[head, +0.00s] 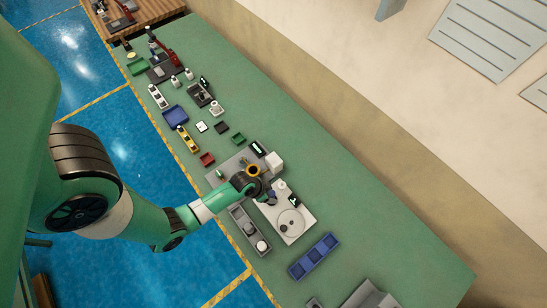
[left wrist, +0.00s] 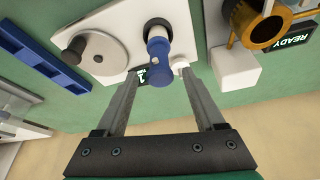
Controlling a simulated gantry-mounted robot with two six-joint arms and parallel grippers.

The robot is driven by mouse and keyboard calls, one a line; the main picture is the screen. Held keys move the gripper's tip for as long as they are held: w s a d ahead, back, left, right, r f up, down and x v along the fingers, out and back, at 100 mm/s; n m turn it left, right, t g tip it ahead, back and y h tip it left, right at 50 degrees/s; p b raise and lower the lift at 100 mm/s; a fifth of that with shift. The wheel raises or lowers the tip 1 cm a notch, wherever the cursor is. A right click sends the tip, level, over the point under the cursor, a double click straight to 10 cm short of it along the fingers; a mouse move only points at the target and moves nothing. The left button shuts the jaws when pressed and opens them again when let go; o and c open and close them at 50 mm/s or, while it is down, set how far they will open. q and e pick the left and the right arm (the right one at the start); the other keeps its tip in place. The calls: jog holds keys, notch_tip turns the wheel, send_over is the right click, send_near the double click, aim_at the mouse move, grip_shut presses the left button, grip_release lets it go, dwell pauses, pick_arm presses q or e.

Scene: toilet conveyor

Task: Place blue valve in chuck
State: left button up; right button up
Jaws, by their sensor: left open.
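The blue valve (left wrist: 158,68) is at a dark round holder (left wrist: 157,29), which may be the chuck, on a white plate (left wrist: 122,17). I cannot tell whether it is seated in the holder. My left gripper (left wrist: 162,74) is open, with its two fingers apart on either side of the valve's near end. I see no clear contact. In the head view my left gripper (head: 268,194) is over the upper part of the white plate, and the arm hides part of it. My right gripper is not in view.
The plate carries a grey disc (left wrist: 98,52) with a dark knob and a small display. An orange ring (left wrist: 265,31), a white block (left wrist: 235,68) and a READY display (left wrist: 292,38) stand beside it. A blue tray (head: 314,256) lies beyond. The green bench (head: 350,210) has free room at right.

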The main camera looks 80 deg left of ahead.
pick_arm(q)
jog(key=p+v, duration=0.1)
jog(key=v, duration=0.1)
jog(key=shift+s+r, duration=0.1)
jog(key=shift+r, duration=0.25)
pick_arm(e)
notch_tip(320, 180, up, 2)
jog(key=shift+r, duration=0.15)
pick_arm(q)
jog(key=shift+f, duration=0.1)
